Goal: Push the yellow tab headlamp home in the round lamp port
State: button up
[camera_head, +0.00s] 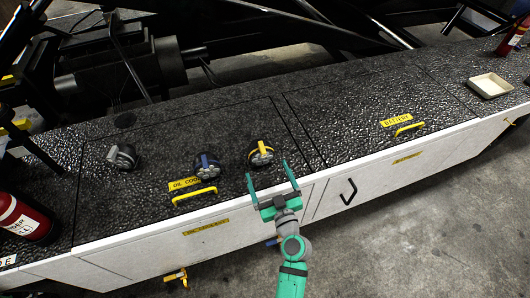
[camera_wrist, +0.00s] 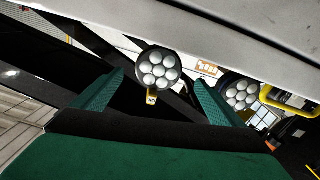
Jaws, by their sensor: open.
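The yellow tab headlamp (camera_head: 260,152) sits on the black speckled deck, with a dark housing and a yellow part. In the wrist view the headlamp (camera_wrist: 158,68) shows several round lenses and a yellow tab below. My gripper (camera_head: 270,174) is open and empty, just on the near side of the headlamp. In the wrist view the headlamp appears between the fingertips of my gripper (camera_wrist: 158,78), apparently beyond them; I cannot tell the exact gap. I cannot make out the round lamp port for certain in either view.
A blue-marked lamp (camera_head: 207,165) and a grey one (camera_head: 122,157) stand to the left. Yellow handles (camera_head: 195,196) (camera_head: 409,129) rise from the deck. A fire extinguisher (camera_head: 25,217) is at left, a pale tray (camera_head: 490,86) at right. Dark machinery (camera_head: 130,75) lies behind.

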aim_at(260, 151)
jog(key=x, duration=1)
jog(key=shift+w+d, duration=0.1)
jog(key=shift+w, duration=0.1)
jog(key=shift+r, duration=0.1)
jog(key=c, duration=1.4)
notch_tip(260, 151, up, 18)
